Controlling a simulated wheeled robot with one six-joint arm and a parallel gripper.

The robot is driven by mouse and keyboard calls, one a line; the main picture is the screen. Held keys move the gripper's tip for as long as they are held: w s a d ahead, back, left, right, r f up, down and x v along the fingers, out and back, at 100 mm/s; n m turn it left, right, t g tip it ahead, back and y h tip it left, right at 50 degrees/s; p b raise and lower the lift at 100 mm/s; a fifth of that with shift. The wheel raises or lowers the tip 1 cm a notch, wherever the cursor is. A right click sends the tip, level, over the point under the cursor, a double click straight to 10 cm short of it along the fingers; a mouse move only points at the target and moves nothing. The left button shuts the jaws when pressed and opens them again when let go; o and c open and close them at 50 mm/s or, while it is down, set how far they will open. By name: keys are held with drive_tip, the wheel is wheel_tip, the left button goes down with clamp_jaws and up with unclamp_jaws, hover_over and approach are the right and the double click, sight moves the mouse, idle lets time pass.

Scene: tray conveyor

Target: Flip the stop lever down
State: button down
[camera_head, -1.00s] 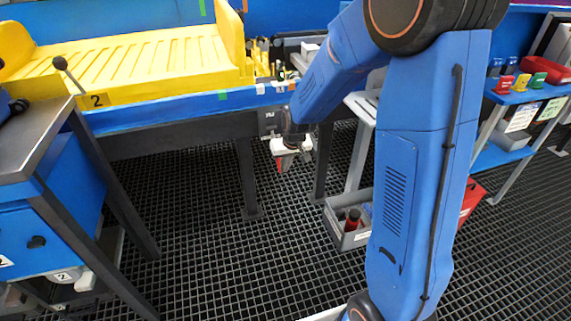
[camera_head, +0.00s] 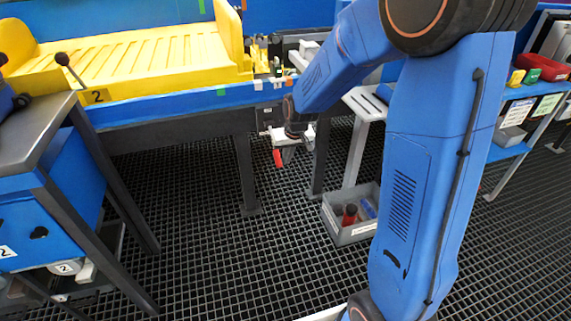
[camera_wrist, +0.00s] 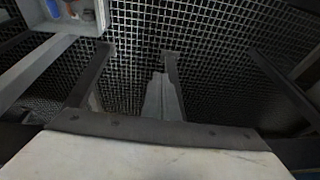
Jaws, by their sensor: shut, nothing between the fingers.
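A red handle (camera_head: 277,158), which looks like the stop lever, points down below the blue conveyor edge in the head view. It seems to hang under a grey bracket (camera_head: 268,117), partly hidden by my wrist. My gripper (camera_head: 288,157) is right beside the handle, to its right, pointing down. I cannot tell whether they touch. The wrist view shows the shut grey fingers (camera_wrist: 162,92) over the floor grating, with nothing between them. The red handle does not show in the wrist view.
A yellow tray (camera_head: 150,62) lies on the blue conveyor (camera_head: 180,103). A black-knobbed lever (camera_head: 63,60) stands near the grey-topped cabinet (camera_head: 32,125). A grey bin (camera_head: 345,235) sits lower right of my gripper. Dark table legs (camera_head: 245,175) stand close by.

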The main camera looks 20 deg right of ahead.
drive_tip(key=s+r, duration=0.3)
drive_tip(key=s, duration=0.6)
drive_tip(key=shift+s+d, duration=0.15)
drive_tip(key=shift+d, duration=0.15)
drive_tip(key=s+d+r, duration=0.1)
drive_tip(key=s+r, duration=0.3)
drive_tip(key=s, duration=0.4)
drive_tip(key=s+d+r, duration=0.2)
drive_tip(key=s+r, duration=0.3)
drive_tip(key=s, duration=0.4)
drive_tip(key=s+d+r+t, duration=0.1)
drive_tip(key=s+r, duration=0.3)
drive_tip(key=s, duration=0.4)
drive_tip(key=shift+s+d+r+h, duration=0.25)
drive_tip(key=shift+d+r+h, duration=0.1)
drive_tip(key=shift+r+h, duration=0.05)
idle(0.6)
